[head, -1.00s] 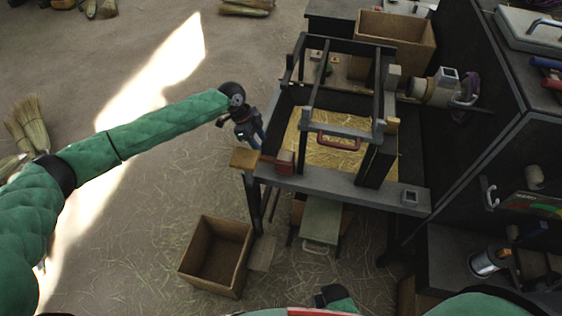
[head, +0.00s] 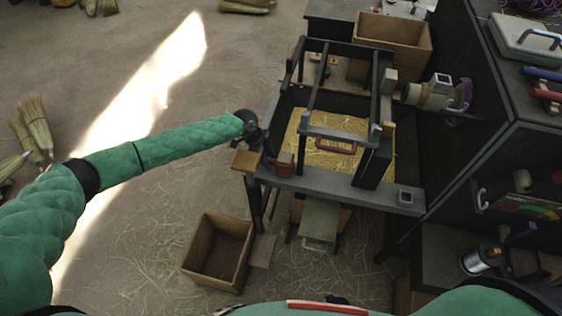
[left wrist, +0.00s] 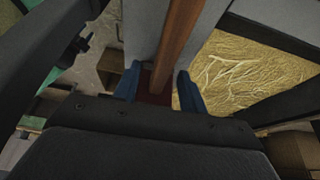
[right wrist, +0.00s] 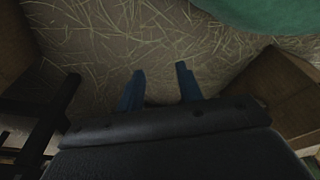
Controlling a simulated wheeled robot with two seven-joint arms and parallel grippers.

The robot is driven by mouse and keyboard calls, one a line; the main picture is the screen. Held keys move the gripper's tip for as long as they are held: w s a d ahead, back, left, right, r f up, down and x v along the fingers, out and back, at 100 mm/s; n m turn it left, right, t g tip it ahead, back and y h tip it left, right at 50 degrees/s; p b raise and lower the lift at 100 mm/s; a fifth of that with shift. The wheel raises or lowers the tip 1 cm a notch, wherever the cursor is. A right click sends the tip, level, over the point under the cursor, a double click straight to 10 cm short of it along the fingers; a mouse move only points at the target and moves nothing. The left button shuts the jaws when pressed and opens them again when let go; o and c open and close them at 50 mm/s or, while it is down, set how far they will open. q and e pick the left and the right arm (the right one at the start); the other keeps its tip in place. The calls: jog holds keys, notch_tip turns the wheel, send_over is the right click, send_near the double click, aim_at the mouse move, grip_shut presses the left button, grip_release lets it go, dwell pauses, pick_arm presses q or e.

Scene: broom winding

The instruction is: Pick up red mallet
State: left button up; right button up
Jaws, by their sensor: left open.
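The red mallet (head: 285,164) lies on the near grey beam of the dark frame bench in the head view. In the left wrist view its brown wooden handle (left wrist: 178,40) runs down between my fingers to a dark red head, partly hidden by the gripper. My left gripper (left wrist: 158,84) is open, with one blue finger on each side of the mallet; I cannot tell whether they touch it. My right gripper (right wrist: 159,86) is open and empty above the straw-strewn floor.
The bench's upright bars and straw bed (head: 325,150) lie to the right. An open wooden box (head: 217,252) stands on the floor below.

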pick_arm(q)
jog(key=shift+s+d+f+p, duration=0.15)
jog(key=shift+d+f+p, duration=0.25)
jog(key=shift+f, duration=0.85)
pick_arm(e)
jog(key=shift+s+d+f, duration=0.3)
jog(key=shift+s+f, duration=0.2)
jog(key=shift+s, duration=0.05)
jog(key=shift+s+d+f, duration=0.3)
jog(key=shift+s+f, duration=0.15)
jog(key=shift+s, duration=0.05)
pick_arm(q)
grip_shut()
jog(key=shift+d, duration=0.1)
pick_arm(e)
jog(key=shift+w+d, duration=0.1)
pick_arm(q)
jog(key=shift+r, duration=0.1)
